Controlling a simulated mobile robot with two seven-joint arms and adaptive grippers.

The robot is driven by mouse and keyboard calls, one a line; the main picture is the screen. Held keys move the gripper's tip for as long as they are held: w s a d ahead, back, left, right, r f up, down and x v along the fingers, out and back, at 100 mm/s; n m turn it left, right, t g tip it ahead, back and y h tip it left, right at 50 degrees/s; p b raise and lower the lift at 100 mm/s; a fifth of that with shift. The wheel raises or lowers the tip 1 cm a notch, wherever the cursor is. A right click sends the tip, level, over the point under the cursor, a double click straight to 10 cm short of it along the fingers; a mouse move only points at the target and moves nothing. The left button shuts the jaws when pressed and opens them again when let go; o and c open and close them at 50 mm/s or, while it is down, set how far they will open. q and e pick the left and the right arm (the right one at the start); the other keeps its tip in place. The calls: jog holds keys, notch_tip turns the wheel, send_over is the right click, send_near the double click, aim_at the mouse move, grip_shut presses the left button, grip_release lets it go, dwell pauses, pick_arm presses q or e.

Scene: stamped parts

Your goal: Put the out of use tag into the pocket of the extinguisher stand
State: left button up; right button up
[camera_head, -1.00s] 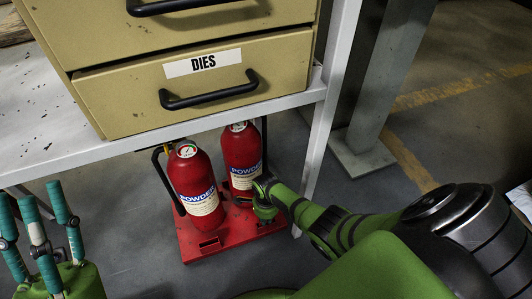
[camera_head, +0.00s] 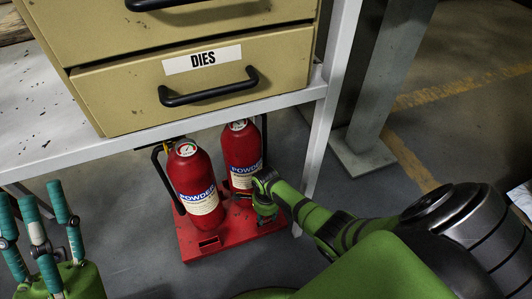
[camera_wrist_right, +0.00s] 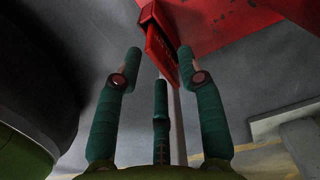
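The red extinguisher stand (camera_head: 215,256) is on the floor under the table and holds two red extinguishers. A slotted red pocket (camera_head: 210,243) shows at its front left. My right gripper (camera_head: 265,214) is at the stand's right front, by the rear extinguisher. In the right wrist view the right gripper's teal fingers (camera_wrist_right: 159,70) are spread, with nothing clearly held between them. A red box-like part (camera_wrist_right: 160,42) on the stand lies just beyond the fingertips. I cannot make out the out of use tag. My left gripper (camera_head: 40,205) is open and empty at the lower left.
The left extinguisher (camera_head: 194,180) and right extinguisher (camera_head: 240,150) stand close together. A pale table (camera_head: 60,140) with a drawer cabinet (camera_head: 125,90) is above them. A table leg (camera_head: 322,135) and a grey post (camera_head: 370,100) rise at the right. The floor in front is clear.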

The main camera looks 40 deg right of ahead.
notch_tip(320, 180, up, 10)
jog(key=shift+f, duration=0.2)
dwell(0.6)
